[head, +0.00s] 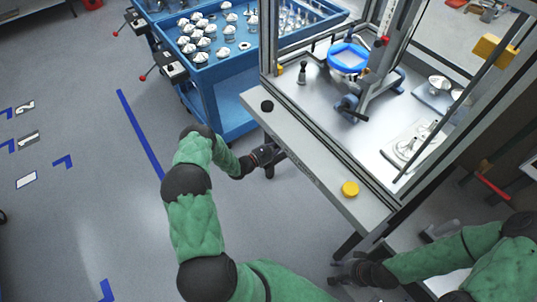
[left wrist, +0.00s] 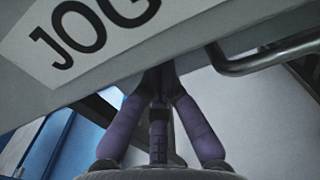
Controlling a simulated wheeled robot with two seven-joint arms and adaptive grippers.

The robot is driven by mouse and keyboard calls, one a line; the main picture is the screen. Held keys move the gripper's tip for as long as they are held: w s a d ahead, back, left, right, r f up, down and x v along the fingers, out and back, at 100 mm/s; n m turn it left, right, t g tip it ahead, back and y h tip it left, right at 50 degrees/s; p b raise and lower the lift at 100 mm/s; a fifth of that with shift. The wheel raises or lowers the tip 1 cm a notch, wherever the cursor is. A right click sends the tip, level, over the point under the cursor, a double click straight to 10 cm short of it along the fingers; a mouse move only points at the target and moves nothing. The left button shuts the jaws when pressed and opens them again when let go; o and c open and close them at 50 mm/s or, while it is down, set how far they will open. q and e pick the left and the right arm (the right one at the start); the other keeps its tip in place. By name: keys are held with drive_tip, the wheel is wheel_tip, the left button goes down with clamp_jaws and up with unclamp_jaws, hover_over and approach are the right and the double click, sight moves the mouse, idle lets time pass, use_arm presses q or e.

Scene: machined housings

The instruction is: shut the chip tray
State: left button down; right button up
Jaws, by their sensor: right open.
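I cannot clearly make out the chip tray in either view. My left gripper (head: 268,157) is at the front edge of the machine's light shelf (head: 312,160) in the head view. In the left wrist view, the fingers of my left gripper (left wrist: 160,78) come together under a grey panel marked JOG (left wrist: 100,35). Their tips are partly hidden, so I cannot tell whether they hold anything. A curved grey bar handle (left wrist: 262,60) is to their right, apart from them. My right gripper (head: 342,272) is open, low beside the machine's front right leg.
The shelf bears a black button (head: 267,106) and a yellow button (head: 350,189). Inside the framed enclosure is a press with a blue ring (head: 348,57). A blue cart (head: 224,88) with metal parts stands to the left.

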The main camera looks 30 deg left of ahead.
use_arm(q)
drive_tip(key=shift+b+x, duration=0.45)
drive_tip(key=shift+x, duration=1.2)
